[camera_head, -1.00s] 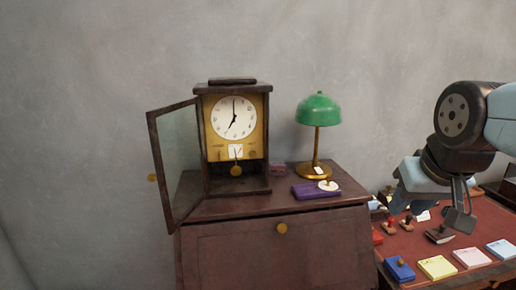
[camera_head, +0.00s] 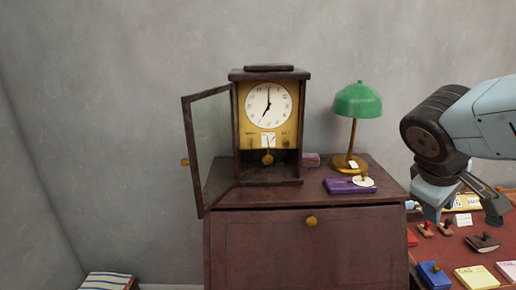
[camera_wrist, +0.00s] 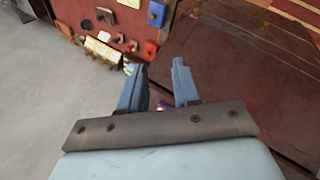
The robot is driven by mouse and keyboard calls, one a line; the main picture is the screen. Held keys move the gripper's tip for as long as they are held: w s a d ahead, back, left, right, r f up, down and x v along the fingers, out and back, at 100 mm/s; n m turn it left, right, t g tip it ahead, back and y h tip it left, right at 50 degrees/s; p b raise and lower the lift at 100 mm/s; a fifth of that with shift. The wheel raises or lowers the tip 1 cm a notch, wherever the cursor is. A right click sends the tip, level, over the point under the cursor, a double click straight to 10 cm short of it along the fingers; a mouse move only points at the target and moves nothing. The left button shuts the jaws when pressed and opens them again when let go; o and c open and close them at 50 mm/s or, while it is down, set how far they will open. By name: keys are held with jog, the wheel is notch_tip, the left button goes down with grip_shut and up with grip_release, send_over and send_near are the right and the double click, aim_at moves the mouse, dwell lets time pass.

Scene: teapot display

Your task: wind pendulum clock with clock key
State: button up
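The pendulum clock (camera_head: 267,130) stands upright on a dark wooden cabinet. It has a white dial on a yellow face, with a brass pendulum below. Its glass door (camera_head: 208,148) is swung open to the left. A purple box (camera_head: 345,187) lies on the cabinet top, with a cream round object (camera_head: 364,181) at its right end. I cannot tell whether that is the clock key. My gripper (camera_wrist: 157,68) is open, its blue fingers apart. In the head view my gripper is right of the cabinet, away from the clock.
A green lamp (camera_head: 357,102) stands on the cabinet top (camera_head: 310,198) right of the clock. The red desk (camera_head: 445,252) at right holds stamps, a blue box (camera_head: 434,276) and note pads (camera_head: 477,277). A striped object (camera_head: 105,282) is low at left.

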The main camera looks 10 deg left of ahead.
jog(key=w+a+n+t+h, duration=0.3)
jog(key=w+n, duration=0.3)
jog(key=n, duration=0.1)
jog(key=n+t+y, duration=1.1)
jog(key=n, duration=1.3)
send_near(252, 147)
jog(key=w, duration=0.2)
jog(key=w+a, duration=0.1)
jog(key=w, duration=0.5)
jog(key=shift+w+a+r, duration=0.1)
jog(key=shift+a+r, duration=0.1)
jog(key=shift+a, duration=0.1)
grip_shut()
